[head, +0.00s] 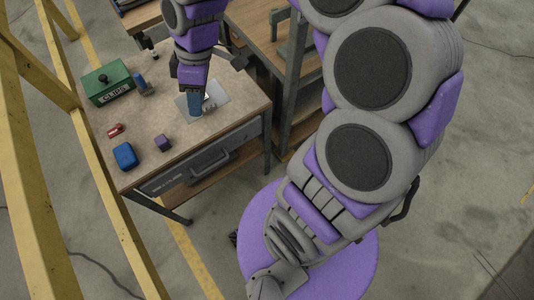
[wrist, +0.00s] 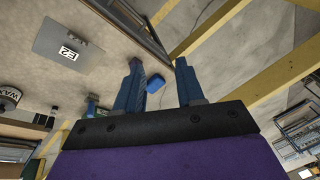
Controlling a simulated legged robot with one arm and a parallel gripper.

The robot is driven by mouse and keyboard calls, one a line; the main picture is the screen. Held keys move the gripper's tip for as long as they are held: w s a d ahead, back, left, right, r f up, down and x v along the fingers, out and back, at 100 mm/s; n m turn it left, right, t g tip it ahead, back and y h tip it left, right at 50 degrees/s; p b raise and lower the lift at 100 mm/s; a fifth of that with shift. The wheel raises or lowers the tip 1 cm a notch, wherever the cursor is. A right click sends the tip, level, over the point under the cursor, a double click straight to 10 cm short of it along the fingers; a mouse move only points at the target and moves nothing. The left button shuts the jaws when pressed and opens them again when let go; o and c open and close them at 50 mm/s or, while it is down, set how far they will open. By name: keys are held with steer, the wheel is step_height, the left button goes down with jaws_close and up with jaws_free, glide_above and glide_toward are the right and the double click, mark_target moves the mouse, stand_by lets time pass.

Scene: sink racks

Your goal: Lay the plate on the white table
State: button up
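A flat grey plate (head: 220,92) with a small label lies on the tan top of a workbench (head: 183,72). In the wrist view the plate (wrist: 85,60) is at upper left, off to the side of the fingers, its label reading "E2". My gripper (head: 194,108) is over the plate in the head view and hides part of it. In the wrist view my gripper (wrist: 158,64) is open, its two blue fingers well apart, with nothing held between them. The height of the fingers above the plate is hard to tell. No clearly white table shows.
A green clips box (head: 105,83), a blue object (head: 143,84), a red object (head: 115,130), a blue box (head: 124,156) and a purple cube (head: 162,143) stand on the bench's left half. Yellow beams (head: 30,150) run along the left. Another wooden bench (head: 262,25) stands behind.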

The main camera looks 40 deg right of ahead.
steer(key=s+d+m+h, duration=0.1)
steer(key=s+m, duration=0.4)
steer(key=s, duration=0.5)
steer(key=s+d+m+h, duration=0.2)
steer(key=s+m, duration=0.4)
steer(key=s, duration=0.4)
steer(key=shift+s+d+f+g, duration=0.35)
steer(key=shift+d+f+g, duration=0.05)
steer(key=shift+d, duration=0.45)
